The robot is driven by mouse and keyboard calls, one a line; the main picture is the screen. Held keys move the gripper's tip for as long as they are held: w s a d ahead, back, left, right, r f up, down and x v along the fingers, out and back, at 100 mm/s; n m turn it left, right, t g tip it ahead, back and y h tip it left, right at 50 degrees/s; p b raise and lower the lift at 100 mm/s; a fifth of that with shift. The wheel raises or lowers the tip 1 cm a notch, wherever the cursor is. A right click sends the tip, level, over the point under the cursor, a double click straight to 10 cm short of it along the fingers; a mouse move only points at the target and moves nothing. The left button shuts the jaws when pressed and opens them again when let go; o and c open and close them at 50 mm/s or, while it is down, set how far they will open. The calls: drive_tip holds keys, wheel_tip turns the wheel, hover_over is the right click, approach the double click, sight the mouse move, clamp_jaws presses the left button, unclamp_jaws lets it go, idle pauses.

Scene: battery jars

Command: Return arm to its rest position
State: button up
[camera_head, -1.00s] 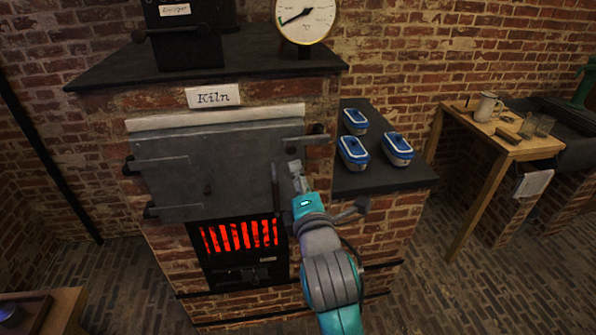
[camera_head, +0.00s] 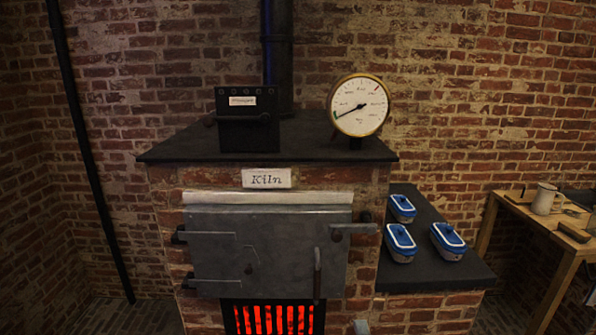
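Only a small grey tip, likely my gripper (camera_head: 361,327), shows at the bottom edge, low in front of the kiln's right side. The rest of my arm is below the frame, and I cannot see whether the fingers are open or shut. The brick kiln (camera_head: 340,180) stands in the middle with its grey metal door (camera_head: 215,245) shut. The door handle (camera_head: 317,275) hangs down at the door's right side, above and left of the grey tip and apart from it.
Red-glowing bars (camera_head: 270,318) show below the door. Several blue-and-white jars, such as the nearest left one (camera_head: 400,243), stand on a dark ledge (camera_head: 440,275) at right. A round gauge (camera_head: 360,105) and a black box (camera_head: 246,120) sit on top. A wooden table (camera_head: 550,235) stands far right.

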drive_tip(key=s+d+f+m+g, duration=0.1)
drive_tip(key=s+d+f+m, duration=0.1)
drive_tip(key=s+f+m, duration=0.5)
drive_tip(key=s+d+f+m, duration=0.15)
drive_tip(key=s+f, duration=0.45)
drive_tip(key=s, duration=0.6)
drive_tip(key=s+d+m+g, duration=0.1)
drive_tip(key=s+d+m, duration=0.2)
drive_tip(key=s+m, duration=0.6)
drive_tip(key=s, duration=1.2)
drive_tip(key=shift+r+g+h, duration=0.3)
